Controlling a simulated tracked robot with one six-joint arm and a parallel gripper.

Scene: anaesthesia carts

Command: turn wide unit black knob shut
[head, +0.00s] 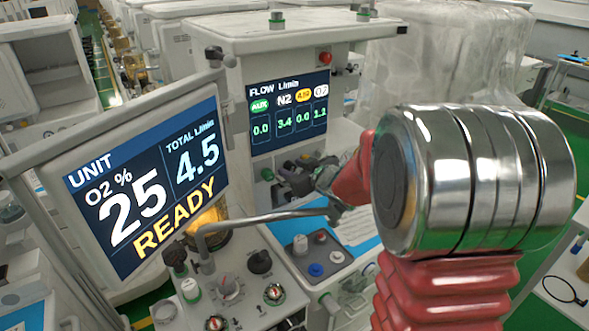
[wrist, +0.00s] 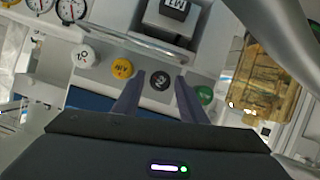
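The black knob (wrist: 160,80), marked with what looks like N2, sits in a row of knobs in the wrist view. My gripper (wrist: 159,78) is open, with one finger on each side of this knob in the picture. Gaps show between knob and fingers; I cannot tell how deep the fingertips reach. In the head view my gripper (head: 284,180) is below the flow screen (head: 290,112), partly behind my arm, and the black knob is hidden there. The flow screen reads AUX 0.0, N2 3.4, yellow column 0.0, last column 1.1.
A white knob (wrist: 84,56), a yellow knob (wrist: 122,68) and a green knob (wrist: 204,95) flank the black one closely. A metal rail (wrist: 130,44) runs along the row. The tilted unit screen (head: 150,180) reads O2 25, total 4.5, READY.

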